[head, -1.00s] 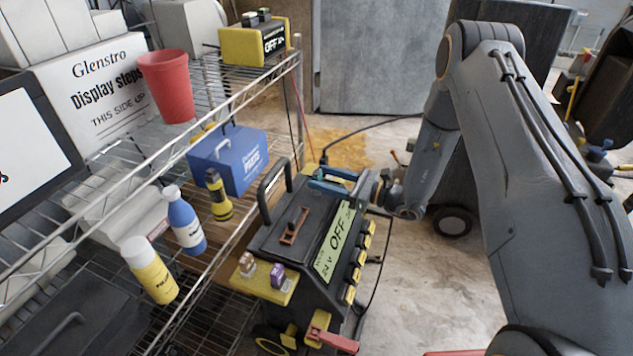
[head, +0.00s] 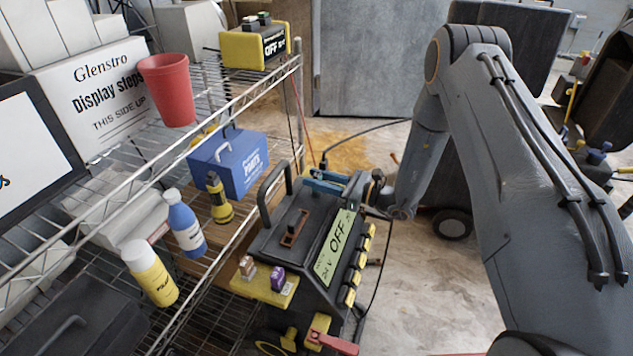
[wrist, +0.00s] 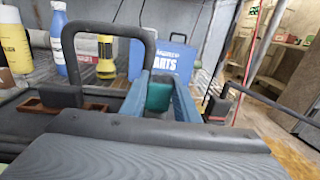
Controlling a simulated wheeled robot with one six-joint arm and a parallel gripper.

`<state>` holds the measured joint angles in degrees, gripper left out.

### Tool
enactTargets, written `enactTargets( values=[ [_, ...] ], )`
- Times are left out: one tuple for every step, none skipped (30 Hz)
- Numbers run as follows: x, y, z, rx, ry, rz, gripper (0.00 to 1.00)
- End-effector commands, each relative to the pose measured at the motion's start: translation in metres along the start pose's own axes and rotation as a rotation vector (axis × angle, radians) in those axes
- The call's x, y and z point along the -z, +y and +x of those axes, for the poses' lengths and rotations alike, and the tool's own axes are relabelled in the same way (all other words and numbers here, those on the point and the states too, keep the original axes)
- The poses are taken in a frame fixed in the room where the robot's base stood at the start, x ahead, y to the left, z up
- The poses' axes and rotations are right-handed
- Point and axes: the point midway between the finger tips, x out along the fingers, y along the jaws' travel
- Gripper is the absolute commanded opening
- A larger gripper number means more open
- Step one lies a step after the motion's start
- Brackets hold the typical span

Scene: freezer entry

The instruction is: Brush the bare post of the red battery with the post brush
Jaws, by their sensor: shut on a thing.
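My gripper (head: 324,184) is over the back of the dark charger cart (head: 268,240), beside its hoop handle. In the wrist view its blue jaws (wrist: 163,92) are shut on a teal block (wrist: 160,97); I cannot tell if this is the post brush. On the cart's top lies a brown tray (head: 290,240) with a dark piece in it. It also shows in the wrist view (wrist: 92,107). I cannot make out a red battery or its bare post. A red clamp-like part (head: 335,343) shows low on the cart's front.
The cart's hoop handle (wrist: 66,40) stands left of the jaws. A wire shelf to the left holds a blue parts box (head: 230,165), a yellow torch (head: 219,200), bottles (head: 185,225) and a red cup (head: 168,90). A black cable runs behind the cart. Floor to the right is open.

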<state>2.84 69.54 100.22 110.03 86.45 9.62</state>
Motion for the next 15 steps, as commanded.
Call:
enactTargets(
  values=[
    [-0.004,-0.001,0.000,0.000,-0.001,-0.002,0.04],
    [-0.006,-0.001,0.000,0.000,-0.001,-0.002,0.04],
    [-0.010,-0.001,0.000,0.000,-0.001,-0.003,0.04],
    [-0.014,-0.001,0.000,0.000,-0.001,-0.003,0.04],
    [-0.018,-0.001,0.000,0.000,-0.001,-0.003,0.04],
    [-0.024,-0.001,0.000,0.000,-0.001,-0.003,0.04],
    [-0.030,-0.001,0.000,0.000,-0.001,-0.004,0.04],
    [-0.035,-0.001,0.000,0.000,-0.001,-0.004,0.04],
    [-0.043,-0.001,0.000,0.000,-0.001,-0.003,0.04],
    [-0.049,-0.001,0.000,0.000,-0.002,-0.004,0.04],
    [-0.055,-0.001,0.000,0.000,-0.002,-0.004,0.04],
    [-0.062,-0.001,0.000,0.000,-0.002,-0.004,0.04],
    [-0.067,0.000,0.000,0.000,-0.002,-0.003,0.04],
    [-0.072,0.000,0.000,0.000,-0.002,-0.003,0.04],
    [-0.078,0.000,0.000,0.000,-0.002,-0.003,0.04]
  ],
)
